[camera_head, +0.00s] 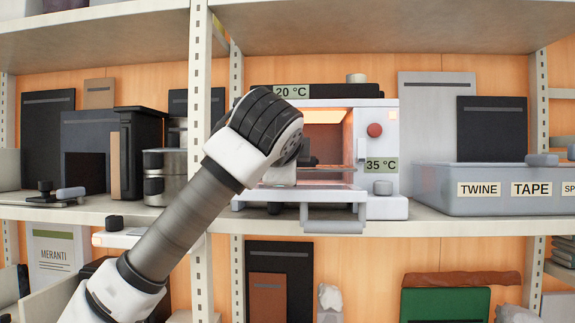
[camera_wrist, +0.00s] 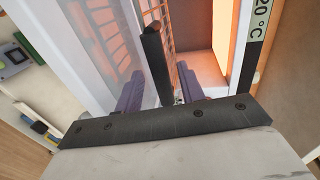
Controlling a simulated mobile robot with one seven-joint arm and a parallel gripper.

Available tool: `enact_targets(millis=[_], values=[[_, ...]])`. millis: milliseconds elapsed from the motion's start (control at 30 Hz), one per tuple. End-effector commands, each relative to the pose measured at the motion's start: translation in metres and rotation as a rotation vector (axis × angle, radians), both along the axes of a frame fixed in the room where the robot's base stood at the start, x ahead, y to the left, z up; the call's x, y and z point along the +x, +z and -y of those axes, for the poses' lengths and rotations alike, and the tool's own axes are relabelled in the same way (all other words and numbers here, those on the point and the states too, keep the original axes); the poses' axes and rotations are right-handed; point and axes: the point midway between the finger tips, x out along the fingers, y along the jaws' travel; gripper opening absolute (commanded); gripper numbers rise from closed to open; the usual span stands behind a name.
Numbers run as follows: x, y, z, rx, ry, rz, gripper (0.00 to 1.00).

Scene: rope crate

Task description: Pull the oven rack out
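The white oven (camera_head: 385,150) stands on the middle shelf with its inside glowing orange. Its door (camera_head: 333,227) is folded down, with a grey handle bar at the front. My gripper (camera_wrist: 159,88) is at the oven opening, its two purple-grey fingers apart. The oven rack (camera_wrist: 172,45) is inside, a wire grid with a dark front bar (camera_wrist: 155,60). In the wrist view the bar runs between the fingers, with a gap visible on each side. In the head view my wrist hides much of the opening and most of the gripper.
A white shelf post (camera_head: 199,110) stands left of the oven, behind my arm. A grey bin (camera_head: 490,205) labelled TWINE and TAPE is to the right. Steel canisters (camera_head: 165,175) stand to the left. Space in front of the lowered door looks free.

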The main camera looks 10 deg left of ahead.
Motion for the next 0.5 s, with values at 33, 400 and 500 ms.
enact_targets(millis=[33,400,500], values=[[-0.011,0.000,0.000,0.002,0.002,0.003,0.39],[-0.089,0.017,0.000,0.003,0.003,0.003,0.39],[-0.101,0.019,0.000,0.000,0.002,0.001,0.39]])
